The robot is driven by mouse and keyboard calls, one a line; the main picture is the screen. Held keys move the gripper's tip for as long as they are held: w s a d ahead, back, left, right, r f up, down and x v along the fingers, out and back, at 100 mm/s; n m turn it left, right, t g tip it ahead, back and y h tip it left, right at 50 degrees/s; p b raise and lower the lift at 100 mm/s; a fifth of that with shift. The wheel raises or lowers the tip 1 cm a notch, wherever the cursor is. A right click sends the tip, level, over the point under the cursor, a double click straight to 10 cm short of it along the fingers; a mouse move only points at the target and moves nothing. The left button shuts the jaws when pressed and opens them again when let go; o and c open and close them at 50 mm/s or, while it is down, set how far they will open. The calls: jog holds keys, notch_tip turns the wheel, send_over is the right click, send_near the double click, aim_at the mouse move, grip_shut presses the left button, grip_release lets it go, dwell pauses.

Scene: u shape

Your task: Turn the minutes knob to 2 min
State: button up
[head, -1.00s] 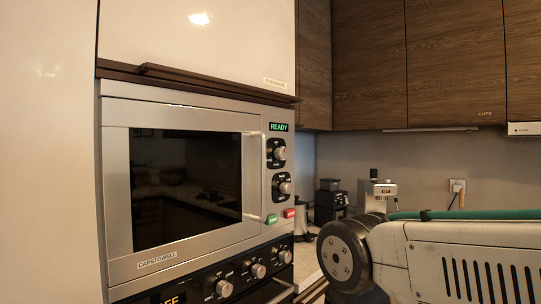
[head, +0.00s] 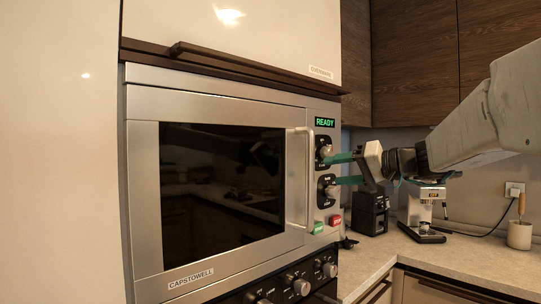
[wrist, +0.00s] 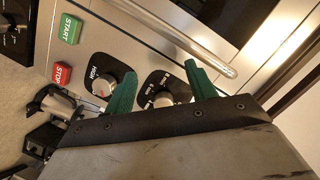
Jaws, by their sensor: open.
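The minutes knob (head: 325,151) is the upper of two silver knobs on the microwave's right panel. In the wrist view, the minutes knob (wrist: 162,99) sits on a black plate with minute marks, between my two green fingers. My gripper (head: 337,169) is open in front of the panel, its fingers one above the other. I cannot tell whether the fingers touch the panel. The knob's exact setting is too small to read.
The power knob (head: 331,190), marked HIGH, is just below, close to the lower finger. The green START button (head: 319,228) and red STOP button (head: 336,220) are under it. The door handle (head: 301,180) stands out left of the knobs. The display (head: 325,122) reads READY.

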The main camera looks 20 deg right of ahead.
aim_at(332, 153)
jog(key=w+d+r+t+h, duration=0.1)
jog(key=d+r+t, duration=0.25)
jog(key=d, duration=0.35)
jog(key=shift+m+g, duration=0.4)
jog(key=shift+g, duration=0.05)
jog(key=x, duration=0.7)
jog(key=shift+w+a+r, duration=0.1)
jog(key=shift+w+a, duration=0.15)
jog(key=shift+w, duration=0.05)
jog(key=c, duration=1)
